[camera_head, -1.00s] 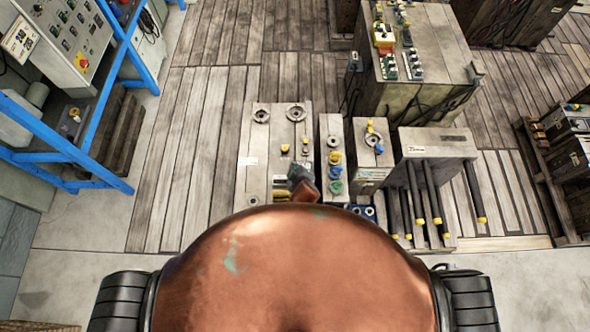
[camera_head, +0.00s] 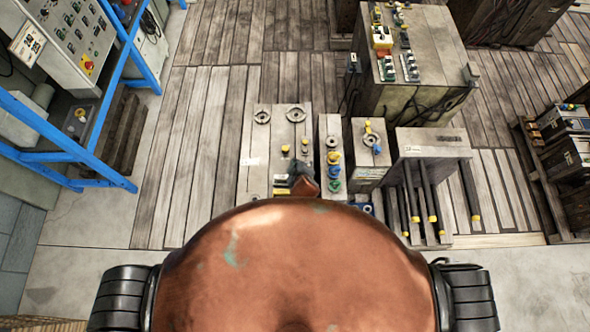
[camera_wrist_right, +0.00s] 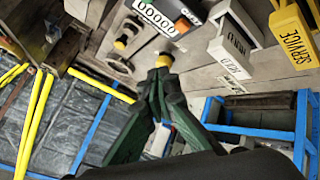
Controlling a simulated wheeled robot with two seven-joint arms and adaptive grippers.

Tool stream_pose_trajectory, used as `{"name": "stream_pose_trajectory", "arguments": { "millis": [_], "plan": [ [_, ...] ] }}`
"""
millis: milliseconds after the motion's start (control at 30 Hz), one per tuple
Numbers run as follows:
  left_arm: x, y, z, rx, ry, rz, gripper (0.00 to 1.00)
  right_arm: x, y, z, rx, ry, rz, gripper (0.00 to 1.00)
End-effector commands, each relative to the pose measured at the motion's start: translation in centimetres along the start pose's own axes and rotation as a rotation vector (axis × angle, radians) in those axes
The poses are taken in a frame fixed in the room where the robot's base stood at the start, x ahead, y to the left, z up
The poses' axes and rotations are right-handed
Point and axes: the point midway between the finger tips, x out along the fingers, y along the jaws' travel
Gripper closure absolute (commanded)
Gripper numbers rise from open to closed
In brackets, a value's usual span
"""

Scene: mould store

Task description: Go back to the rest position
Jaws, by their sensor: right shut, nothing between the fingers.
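My right gripper (camera_head: 312,177) shows as a small dark shape just beyond my copper-coloured front, over the near part of a pale mould block (camera_head: 256,145). My body hides part of that arm. In the right wrist view the gripper's dark green fingers (camera_wrist_right: 163,76) meet at their tips, shut and empty. A yellow-tipped part (camera_wrist_right: 164,61) appears right at the fingertips; I cannot tell whether they touch it. My left gripper is not in view.
Several mould blocks stand close together in front of me, including one with dark rods (camera_head: 431,147). A larger block (camera_head: 433,48) stands behind. A blue frame (camera_head: 95,160) is at left, a pallet with blocks (camera_head: 537,160) at right. Plank floor (camera_head: 205,100) is open at left of centre.

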Motion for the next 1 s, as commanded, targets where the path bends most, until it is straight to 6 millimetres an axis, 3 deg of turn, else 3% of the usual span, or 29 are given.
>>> {"name": "stream_pose_trajectory", "arguments": {
  "millis": [433,567,667,767,900,1000],
  "plan": [
    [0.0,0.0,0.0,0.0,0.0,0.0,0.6,0.0,0.1,0.1,0.002,-0.001,0.0,1.0],
    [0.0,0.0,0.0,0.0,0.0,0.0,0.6,-0.8,1.0,1.9,0.06,-0.032,0.001,1.0],
    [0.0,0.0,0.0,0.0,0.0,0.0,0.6,-2.7,2.5,5.9,0.178,-0.098,-0.002,1.0],
    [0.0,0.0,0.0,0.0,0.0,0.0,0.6,-5.9,4.5,11.4,0.337,-0.186,-0.006,1.0],
    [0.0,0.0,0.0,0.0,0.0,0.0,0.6,-11.9,6.6,19.1,0.543,-0.304,-0.012,1.0],
    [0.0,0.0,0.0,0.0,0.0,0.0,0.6,-16.2,7.5,23.1,0.652,-0.367,-0.015,1.0]
  ]
}}
